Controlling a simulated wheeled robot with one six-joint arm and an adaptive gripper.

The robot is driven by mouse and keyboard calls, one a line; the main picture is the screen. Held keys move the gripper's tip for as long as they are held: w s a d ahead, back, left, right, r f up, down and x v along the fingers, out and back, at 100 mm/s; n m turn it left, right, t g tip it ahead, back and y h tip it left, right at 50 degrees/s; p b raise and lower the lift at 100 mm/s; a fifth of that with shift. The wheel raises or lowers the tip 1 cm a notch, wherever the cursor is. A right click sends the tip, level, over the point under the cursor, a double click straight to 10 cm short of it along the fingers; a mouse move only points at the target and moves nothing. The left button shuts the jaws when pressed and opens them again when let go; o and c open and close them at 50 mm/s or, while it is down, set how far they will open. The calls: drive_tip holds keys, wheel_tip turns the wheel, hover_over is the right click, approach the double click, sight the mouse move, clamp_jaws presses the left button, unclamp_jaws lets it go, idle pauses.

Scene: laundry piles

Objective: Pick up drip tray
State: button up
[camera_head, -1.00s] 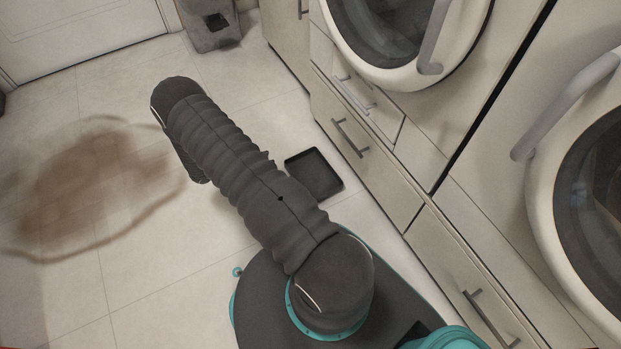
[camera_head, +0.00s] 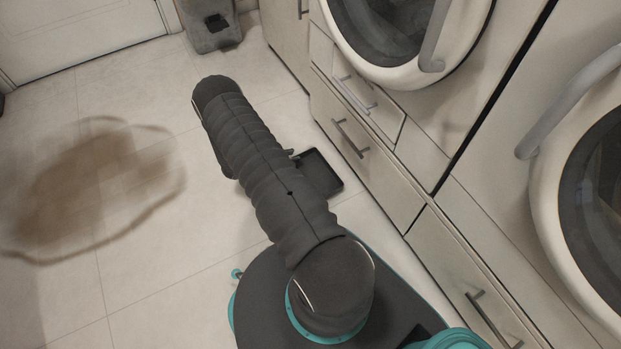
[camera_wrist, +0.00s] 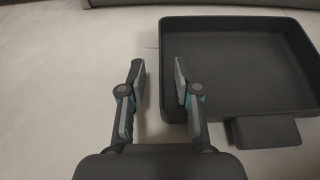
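The drip tray is a shallow black rectangular tray with a raised rim and a short tab on its near side. It lies flat on the floor. In the head view the drip tray (camera_head: 322,174) is beside the drawers, its left part hidden by my arm. In the wrist view the drip tray (camera_wrist: 240,62) fills the upper right. My gripper (camera_wrist: 158,75) is open with nothing between its fingers. Its right finger overlaps the tray's left edge in the picture, and its left finger is over bare floor. I cannot tell whether the right finger touches the tray. The tab (camera_wrist: 264,131) is right of the fingers.
Cabinets with drawers (camera_head: 365,165) and front-loading machines (camera_head: 400,45) stand along the right. A brown stain (camera_head: 95,185) spreads on the floor at left. A grey bin-like object (camera_head: 210,30) stands at the back. The tiled floor between is clear.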

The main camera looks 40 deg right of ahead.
sight(312, 164)
drive_tip(key=shift+x, duration=1.55)
clamp_jaws()
